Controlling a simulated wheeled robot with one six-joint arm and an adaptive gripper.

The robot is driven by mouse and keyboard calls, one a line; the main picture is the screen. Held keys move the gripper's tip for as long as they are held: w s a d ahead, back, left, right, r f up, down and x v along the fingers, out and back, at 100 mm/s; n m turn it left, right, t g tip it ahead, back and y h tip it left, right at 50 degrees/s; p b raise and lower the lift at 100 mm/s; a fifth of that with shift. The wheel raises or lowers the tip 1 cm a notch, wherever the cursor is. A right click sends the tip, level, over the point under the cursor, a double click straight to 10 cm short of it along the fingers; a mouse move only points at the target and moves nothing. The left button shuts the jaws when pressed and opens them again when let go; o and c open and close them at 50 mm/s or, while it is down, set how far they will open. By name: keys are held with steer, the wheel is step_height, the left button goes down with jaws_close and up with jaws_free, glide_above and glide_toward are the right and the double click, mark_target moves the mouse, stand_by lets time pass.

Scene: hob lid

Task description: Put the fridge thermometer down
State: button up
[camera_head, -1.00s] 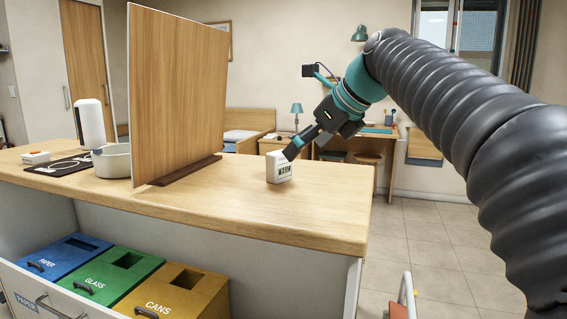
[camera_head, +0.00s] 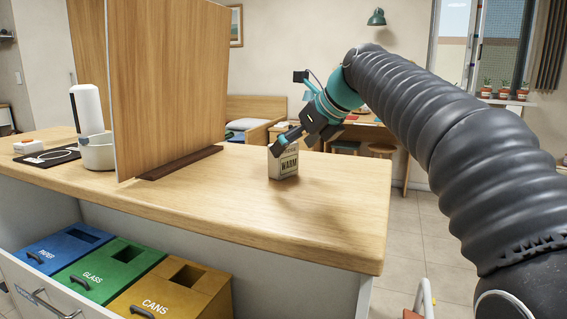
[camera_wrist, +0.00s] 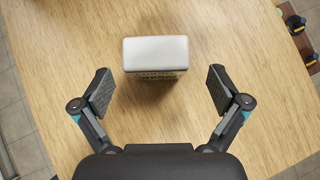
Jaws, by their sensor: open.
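The fridge thermometer (camera_head: 284,165) is a small white block whose front reads "WARM". It stands upright on the wooden counter (camera_head: 330,215), right of the upright wooden panel. In the wrist view the thermometer (camera_wrist: 155,54) shows from above, its pale top toward the camera. My gripper (camera_head: 276,148) is at the thermometer's top in the head view. In the wrist view my gripper (camera_wrist: 160,90) is open, with one finger on each side and a clear gap to the thermometer. The thermometer lies toward the far side of the space between the fingers.
The tall wooden panel (camera_head: 165,80) stands on the counter to the left. Beyond it are a white pot (camera_head: 97,152), a white cylinder (camera_head: 87,108) and a dark hob plate (camera_head: 48,158). The counter's right end is bare. Bins (camera_head: 175,293) sit in a drawer below.

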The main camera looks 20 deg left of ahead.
steer(key=shift+a+r+b+x, duration=0.1)
steer(key=shift+a+b+x, duration=0.05)
steer(key=shift+x, duration=1.3)
steer(key=shift+a+r+b+x, duration=0.15)
steer(key=shift+x, duration=1.35)
steer(key=shift+s, duration=0.1)
steer(key=c, duration=1.1)
steer(key=shift+c, duration=0.2)
steer(key=shift+c, duration=0.5)
